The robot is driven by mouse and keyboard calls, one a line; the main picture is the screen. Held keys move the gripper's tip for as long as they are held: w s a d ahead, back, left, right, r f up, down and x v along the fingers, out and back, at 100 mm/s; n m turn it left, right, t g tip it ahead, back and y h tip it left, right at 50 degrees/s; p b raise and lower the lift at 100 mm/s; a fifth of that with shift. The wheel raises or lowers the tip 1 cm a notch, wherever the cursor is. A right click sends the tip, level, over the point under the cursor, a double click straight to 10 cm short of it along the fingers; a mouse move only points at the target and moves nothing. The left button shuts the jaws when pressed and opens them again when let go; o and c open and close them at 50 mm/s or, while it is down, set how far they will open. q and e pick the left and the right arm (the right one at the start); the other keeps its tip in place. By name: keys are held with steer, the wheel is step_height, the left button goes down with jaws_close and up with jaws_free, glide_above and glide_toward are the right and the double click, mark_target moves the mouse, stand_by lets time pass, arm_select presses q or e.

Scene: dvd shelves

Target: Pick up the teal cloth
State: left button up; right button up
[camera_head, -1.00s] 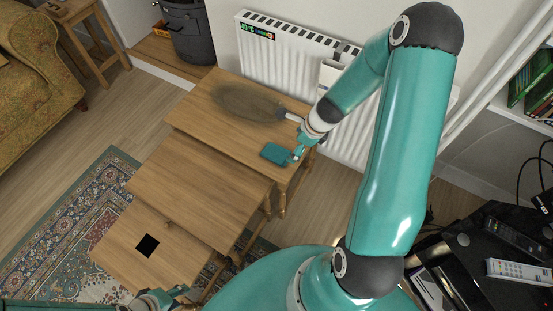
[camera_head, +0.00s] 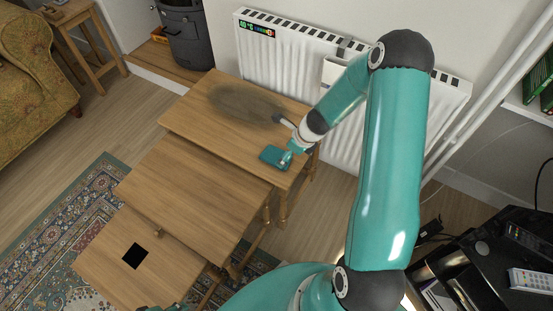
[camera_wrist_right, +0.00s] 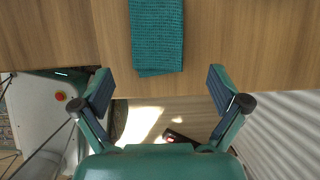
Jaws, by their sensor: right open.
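The teal cloth (camera_head: 274,157) lies folded and flat near the right end of the tallest wooden table (camera_head: 205,120). In the right wrist view the cloth (camera_wrist_right: 157,40) is at the top middle, a waffle-textured rectangle near the table's edge. My right gripper (camera_head: 290,157) is at the cloth's right side in the head view. In the wrist view the right gripper (camera_wrist_right: 160,85) is open and empty, its fingers apart on either side, with the cloth ahead between their lines. Only a sliver of my left gripper (camera_head: 165,307) shows at the bottom edge.
A dark smudge (camera_head: 240,102) marks the tabletop left of the cloth. Two lower nesting tables stand in front, the lowest with a black square (camera_head: 134,256). A white radiator (camera_head: 290,50) stands close behind. A black stand (camera_head: 480,260) with remotes is at the right.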

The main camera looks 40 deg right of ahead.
steer(key=b+x, duration=0.1)
steer(key=x, duration=0.1)
steer(key=b+x, duration=0.1)
steer(key=x, duration=0.1)
steer(key=shift+a, duration=0.25)
steer(key=shift+w+f, duration=0.25)
steer(key=shift+f, duration=0.05)
steer(key=shift+c, duration=0.2)
steer(key=c, duration=0.8)
steer(key=shift+c, duration=0.2)
steer(key=shift+r, duration=0.15)
step_height(320, 180, up, 20)
steer(key=p, duration=1.9)
